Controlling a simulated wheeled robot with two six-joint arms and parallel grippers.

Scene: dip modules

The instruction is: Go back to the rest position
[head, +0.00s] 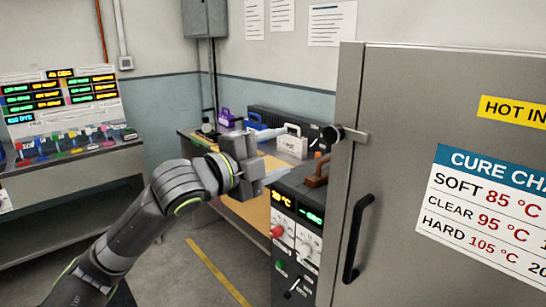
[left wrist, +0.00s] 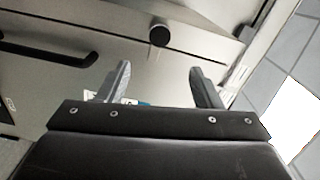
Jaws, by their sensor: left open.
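My left gripper (head: 268,155) reaches in from the left in the head view, in front of the wooden bench and beside the grey cabinet. Its two fingers are apart, with nothing visible between them. In the left wrist view the left gripper (left wrist: 158,88) also shows open and empty, with the cabinet's dark round knob (left wrist: 159,36) beyond the fingertips. The same knob (head: 333,134) is on the cabinet's upper left edge in the head view, to the right of the gripper and apart from it. My right gripper is in neither view.
The grey cabinet (head: 400,105) with a black handle (head: 357,240) fills the right. A control panel (head: 296,230) with displays and knobs stands left of it. The bench (head: 250,215) holds several coloured modules. A display stand (head: 65,100) is at far left.

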